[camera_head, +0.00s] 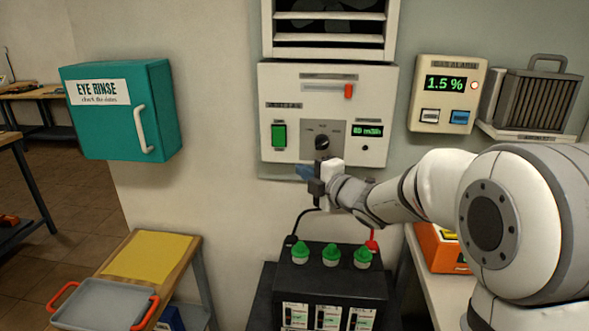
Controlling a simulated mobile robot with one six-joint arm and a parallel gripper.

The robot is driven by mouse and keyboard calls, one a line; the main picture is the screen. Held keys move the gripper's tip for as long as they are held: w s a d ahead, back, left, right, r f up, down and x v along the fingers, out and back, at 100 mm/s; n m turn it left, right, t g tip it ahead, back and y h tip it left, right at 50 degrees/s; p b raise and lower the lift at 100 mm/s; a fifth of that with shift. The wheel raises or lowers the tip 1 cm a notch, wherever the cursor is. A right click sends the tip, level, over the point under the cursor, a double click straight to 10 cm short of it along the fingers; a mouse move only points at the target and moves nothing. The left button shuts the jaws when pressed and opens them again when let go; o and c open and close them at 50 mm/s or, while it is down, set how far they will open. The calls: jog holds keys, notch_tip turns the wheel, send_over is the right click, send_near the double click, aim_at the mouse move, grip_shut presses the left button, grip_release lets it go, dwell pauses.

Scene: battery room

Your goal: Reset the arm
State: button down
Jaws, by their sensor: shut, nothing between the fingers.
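My arm reaches in from the right of the head view. My gripper (304,173) is in front of the lower edge of the white wall control panel (288,92), just below its black rotary knob (322,142). The fingers look shut and I see nothing held between them. I cannot tell whether they touch the panel. The gripper and wrist hide part of the panel's bottom edge.
Below my gripper stands a black battery (331,283) with green caps and cables. A gas alarm (447,93) reading 1.5 % hangs at right. A teal eye rinse cabinet (165,110) hangs at left. A grey tray (103,303) with red handles sits lower left. Open wall lies left of the panel.

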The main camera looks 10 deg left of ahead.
jog(key=shift+s+d, duration=0.15)
jog(key=shift+s, duration=0.05)
jog(key=s+d+f+m+h, duration=0.2)
jog(key=s+d+m+h, duration=0.15)
jog(key=d+m, duration=0.3)
jog(key=s+d+f+m+g+h, duration=0.1)
jog(key=s+d+m+h, duration=0.2)
jog(key=d+m+h, duration=0.35)
jog(key=s+d+f+m+h, duration=0.25)
jog(key=s+d+m, duration=0.2)
jog(key=d, duration=0.35)
jog(key=s+d+f+m+g, duration=0.1)
jog(key=s+f+m+g, duration=0.2)
jog(key=s, duration=0.7)
jog(key=s+d+f+m+g, duration=0.2)
jog(key=s+m+g, duration=0.3)
jog(key=s, duration=0.5)
jog(key=shift+f+m+p, duration=0.3)
jog(key=shift+f+m, duration=0.3)
jog(key=shift+m, duration=0.15)
